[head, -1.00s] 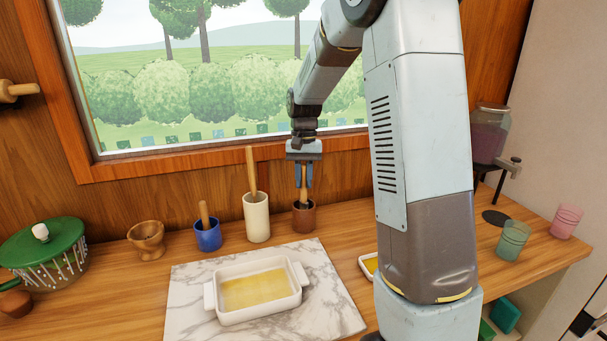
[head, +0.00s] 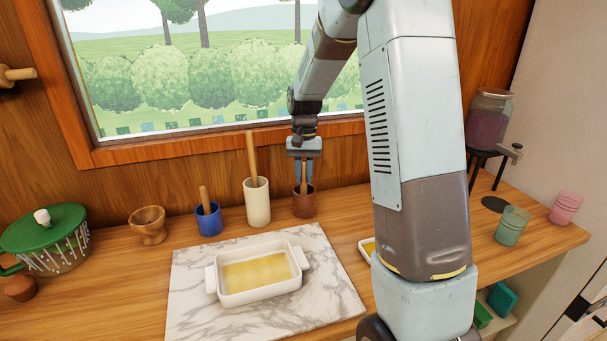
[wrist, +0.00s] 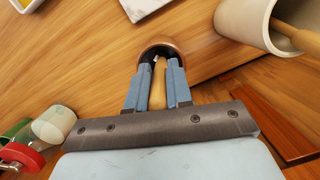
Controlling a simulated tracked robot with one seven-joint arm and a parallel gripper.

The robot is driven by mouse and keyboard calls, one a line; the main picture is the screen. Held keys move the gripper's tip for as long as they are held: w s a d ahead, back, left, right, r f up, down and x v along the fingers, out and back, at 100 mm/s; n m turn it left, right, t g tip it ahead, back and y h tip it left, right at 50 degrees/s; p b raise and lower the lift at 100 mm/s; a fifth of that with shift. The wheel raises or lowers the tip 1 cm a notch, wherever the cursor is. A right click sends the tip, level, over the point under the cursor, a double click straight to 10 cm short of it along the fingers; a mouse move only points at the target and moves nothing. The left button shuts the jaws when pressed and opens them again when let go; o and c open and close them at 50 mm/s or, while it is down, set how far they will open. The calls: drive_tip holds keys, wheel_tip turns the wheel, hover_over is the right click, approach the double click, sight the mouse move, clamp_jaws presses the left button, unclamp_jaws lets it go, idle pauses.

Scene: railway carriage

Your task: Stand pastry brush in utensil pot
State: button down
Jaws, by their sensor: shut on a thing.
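My gripper (head: 304,172) is shut on a wooden handle (wrist: 158,84), which I take to be the pastry brush. The handle points down into a small brown pot (head: 304,207), whose round mouth (wrist: 143,50) also shows in the wrist view. The brush's lower end is hidden inside that pot. My fingertips are at or just above its rim; contact with the rim cannot be told. Left of it stand a tall cream pot (head: 257,206) and a short blue pot (head: 209,222), each with a wooden handle sticking up. No label shows which is the utensil pot.
A marble board (head: 325,270) with a white baking dish (head: 260,296) lies in front. A wooden goblet-shaped bowl (head: 148,228) and a green-lidded pot (head: 50,225) stand left. Two cups (head: 511,227) and a jar dispenser (head: 488,120) stand right. The window wall is close behind.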

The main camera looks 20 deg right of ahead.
drive_tip(key=shift+f, duration=0.3)
drive_tip(key=c, duration=0.9)
unclamp_jaws()
drive_tip(key=shift+c, duration=0.2)
wheel_tip(320, 180, up, 14)
drive_tip(key=w, duration=0.2)
drive_tip(key=shift+w+d+f, duration=0.25)
drive_tip(key=shift+d, duration=0.2)
drive_tip(key=s+r+n+t, duration=0.2)
drive_tip(key=s+r+t, duration=0.35)
drive_tip(key=s, duration=1.05)
drive_tip(key=s+a+f+n+t, duration=0.1)
drive_tip(key=s+t, duration=0.1)
drive_tip(key=s, duration=1.3)
drive_tip(key=shift+s+n+h, duration=0.25)
drive_tip(key=shift+n+h, duration=0.05)
